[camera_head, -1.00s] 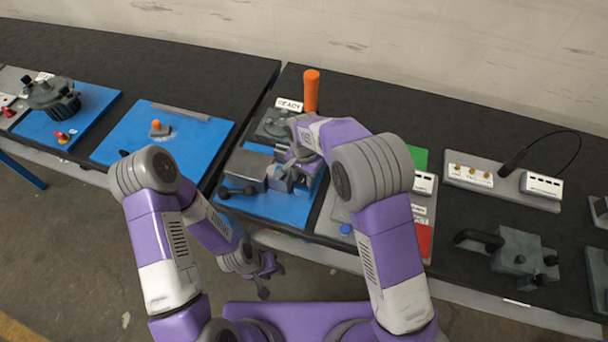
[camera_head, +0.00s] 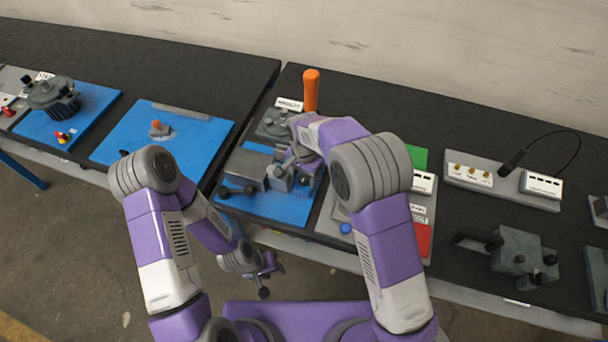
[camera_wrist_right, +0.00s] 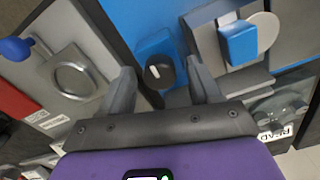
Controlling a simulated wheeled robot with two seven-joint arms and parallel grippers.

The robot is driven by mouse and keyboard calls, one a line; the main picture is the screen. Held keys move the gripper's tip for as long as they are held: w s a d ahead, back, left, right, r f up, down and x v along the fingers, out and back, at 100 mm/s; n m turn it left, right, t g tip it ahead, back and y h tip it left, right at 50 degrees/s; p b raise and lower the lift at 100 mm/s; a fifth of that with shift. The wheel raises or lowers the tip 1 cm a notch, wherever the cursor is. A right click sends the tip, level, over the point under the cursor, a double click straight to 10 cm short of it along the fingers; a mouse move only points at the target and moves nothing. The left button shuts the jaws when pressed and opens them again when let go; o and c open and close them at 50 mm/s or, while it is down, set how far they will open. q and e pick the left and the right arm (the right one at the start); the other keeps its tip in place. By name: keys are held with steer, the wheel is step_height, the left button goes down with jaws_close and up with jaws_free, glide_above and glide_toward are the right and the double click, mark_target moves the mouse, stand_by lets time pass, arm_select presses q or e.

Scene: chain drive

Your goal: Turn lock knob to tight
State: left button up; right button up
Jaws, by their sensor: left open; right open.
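A black knob (camera_wrist_right: 158,72) with a white mark shows in the right wrist view, next to a blue block (camera_wrist_right: 155,45). My right gripper (camera_wrist_right: 160,66) is open, with one finger on each side of the knob in that view. I cannot tell whether the fingers touch it. In the head view my right gripper (camera_head: 297,172) is over the right part of the grey fixture (camera_head: 247,168) on the blue plate (camera_head: 268,207), and it hides the knob there. My left gripper (camera_head: 263,278) is open and empty, low in front of the bench edge.
An orange upright handle (camera_head: 311,90) and a white label (camera_head: 289,104) stand behind the fixture. A panel with a red pad (camera_head: 418,242) and a blue knob (camera_head: 346,229) lies to the right. A black-knobbed lever (camera_head: 225,191) sticks out at the fixture's left.

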mark_target(304, 177)
step_height(304, 177, up, 8)
steer(key=shift+f+p, duration=0.2)
steer(key=shift+p, duration=0.15)
stand_by(0.5)
